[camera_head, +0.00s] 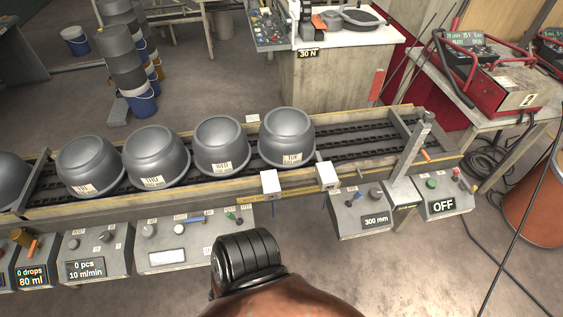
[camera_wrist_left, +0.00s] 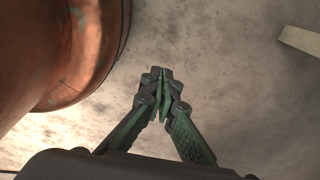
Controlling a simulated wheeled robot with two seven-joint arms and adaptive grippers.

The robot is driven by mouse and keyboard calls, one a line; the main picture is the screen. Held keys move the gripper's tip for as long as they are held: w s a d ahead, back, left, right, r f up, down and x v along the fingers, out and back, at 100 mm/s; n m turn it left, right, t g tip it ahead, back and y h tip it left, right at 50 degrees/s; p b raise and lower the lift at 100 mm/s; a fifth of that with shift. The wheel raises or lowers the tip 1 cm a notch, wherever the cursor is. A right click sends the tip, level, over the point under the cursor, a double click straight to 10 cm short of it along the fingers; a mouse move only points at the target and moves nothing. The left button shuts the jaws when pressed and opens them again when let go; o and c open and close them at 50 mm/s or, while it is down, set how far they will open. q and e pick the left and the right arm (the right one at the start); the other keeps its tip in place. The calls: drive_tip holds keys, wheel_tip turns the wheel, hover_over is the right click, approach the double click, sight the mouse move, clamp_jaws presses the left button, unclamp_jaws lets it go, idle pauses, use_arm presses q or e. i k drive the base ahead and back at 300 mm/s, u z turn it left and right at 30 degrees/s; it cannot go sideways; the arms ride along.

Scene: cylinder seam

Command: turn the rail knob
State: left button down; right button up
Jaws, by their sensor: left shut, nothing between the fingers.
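A control box (camera_head: 361,211) with a "300 mm" display hangs on the front of the conveyor rail (camera_head: 236,188) in the head view. A small dark knob (camera_head: 376,193) sits on its top face, with a small lever to the left of it. No label legible here says which knob is the rail knob. My left gripper (camera_wrist_left: 160,84) shows in the left wrist view, shut and empty above a bare, stained floor. It touches nothing there. I cannot make out its fingers in the head view. My right gripper is in neither view.
Several grey pots (camera_head: 222,145) stand on the conveyor. Two white blocks (camera_head: 270,183) sit on its front edge by the "300 mm" box. A box reading "OFF" (camera_head: 444,199) is to the right. Other control boxes (camera_head: 97,252) line the left. A copper-coloured rounded body (camera_wrist_left: 60,50) is beside my left gripper.

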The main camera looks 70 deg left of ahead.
sight(375, 192)
drive_tip(key=u, duration=1.9)
